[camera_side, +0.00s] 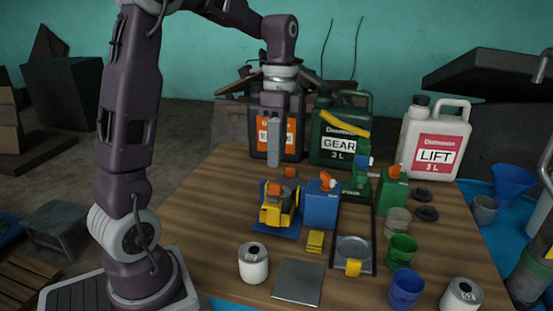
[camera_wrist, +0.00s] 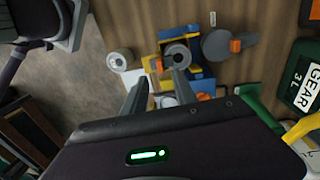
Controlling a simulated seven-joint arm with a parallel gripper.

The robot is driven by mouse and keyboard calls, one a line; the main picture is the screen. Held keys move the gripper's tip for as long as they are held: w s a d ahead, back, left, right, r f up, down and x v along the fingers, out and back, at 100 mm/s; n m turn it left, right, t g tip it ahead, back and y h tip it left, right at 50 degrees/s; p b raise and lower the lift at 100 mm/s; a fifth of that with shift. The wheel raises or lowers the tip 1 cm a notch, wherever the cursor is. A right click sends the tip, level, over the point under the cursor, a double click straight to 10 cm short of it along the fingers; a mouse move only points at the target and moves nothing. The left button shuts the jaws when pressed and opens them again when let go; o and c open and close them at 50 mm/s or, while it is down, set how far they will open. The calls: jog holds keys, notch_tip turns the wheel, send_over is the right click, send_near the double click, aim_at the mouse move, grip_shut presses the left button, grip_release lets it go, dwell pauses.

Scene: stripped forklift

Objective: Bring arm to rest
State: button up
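My gripper (camera_side: 273,160) hangs pointing down above the back left part of the wooden table, in front of a dark canister with an orange label (camera_side: 262,135). In the wrist view its two fingers (camera_wrist: 160,78) stand apart with nothing held between them. Below and beyond them, a blue and yellow cluster of parts (camera_wrist: 195,75) lies on the table. In the side view, a yellow toy-like machine on a blue base (camera_side: 277,208) stands nearer the camera than my gripper, clear of it.
A green GEAR canister (camera_side: 340,150) and a white LIFT canister (camera_side: 437,145) stand at the back of the table (camera_side: 222,215). Blue (camera_side: 320,205) and green (camera_side: 391,192) containers, cups and a white can (camera_side: 253,265) crowd the front and right. The air above is open.

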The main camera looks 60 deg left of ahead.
jog(key=s+d+r+n+t, duration=0.1)
jog(key=s+d+n+t, duration=0.2)
jog(key=s+d, duration=0.3)
jog(key=s+d+r+n+t+y, duration=0.1)
jog(key=s+d+n+t, duration=0.2)
jog(key=s+d+n, duration=0.3)
jog(key=s, duration=0.4)
jog(key=shift+s+r+t, duration=0.15)
jog(key=shift+s+t, duration=0.1)
jog(key=shift+t, duration=0.15)
